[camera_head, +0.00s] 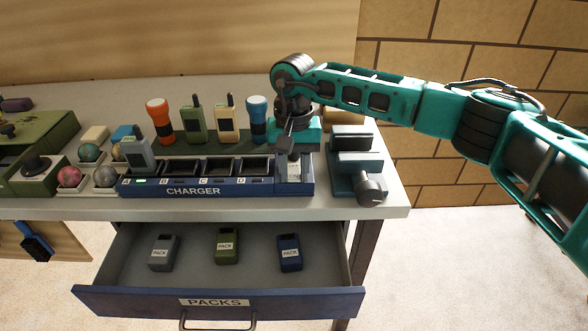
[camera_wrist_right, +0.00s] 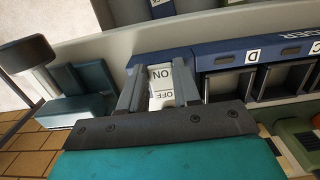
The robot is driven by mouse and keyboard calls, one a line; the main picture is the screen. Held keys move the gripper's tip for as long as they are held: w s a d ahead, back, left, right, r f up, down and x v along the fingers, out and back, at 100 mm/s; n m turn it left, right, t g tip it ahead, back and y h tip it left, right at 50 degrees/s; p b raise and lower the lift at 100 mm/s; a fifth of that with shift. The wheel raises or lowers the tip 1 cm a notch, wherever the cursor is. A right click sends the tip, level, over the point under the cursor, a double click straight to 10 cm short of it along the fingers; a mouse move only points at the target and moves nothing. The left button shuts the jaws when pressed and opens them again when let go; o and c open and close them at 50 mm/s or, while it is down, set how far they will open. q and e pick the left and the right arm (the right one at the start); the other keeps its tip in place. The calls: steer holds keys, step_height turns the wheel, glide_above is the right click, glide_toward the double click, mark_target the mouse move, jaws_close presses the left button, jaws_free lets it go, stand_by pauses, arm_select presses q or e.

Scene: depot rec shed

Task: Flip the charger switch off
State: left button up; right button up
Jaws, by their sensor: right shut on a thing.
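The charger (camera_head: 222,191) is a long blue block on the bench with slots lettered A to D; a small green light glows by slot A. Its switch is a pale rocker (camera_wrist_right: 161,87) marked ON and OFF, at the charger's right end in the head view. My right gripper (camera_head: 290,152) reaches down over that end. In the wrist view its two fingers (camera_wrist_right: 157,86) stand on either side of the switch, shut on it. The fingers partly hide the switch, and which way it is tilted I cannot tell. My left gripper is not in view.
A grey radio (camera_head: 137,155) stands in slot A; the other slots look empty. Torches and radios stand behind the charger. A dark teal device with a knob (camera_head: 370,190) is close on the right. The PACKS drawer (camera_head: 220,300) hangs open below, holding three packs.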

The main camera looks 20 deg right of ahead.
mark_target(294, 164)
steer(key=shift+w+d+g+y+b, duration=0.1)
steer(key=shift+w+g+y+b, duration=0.25)
steer(key=shift+g+b, duration=0.75)
steer(key=shift+w+r+g+b, duration=0.1)
steer(key=shift+r+g+b, duration=0.15)
steer(key=shift+g+b, duration=0.35)
steer(key=o, duration=1.1)
steer(key=shift+c, duration=0.2)
steer(key=shift+v, duration=3.8)
steer(key=shift+d, duration=0.1)
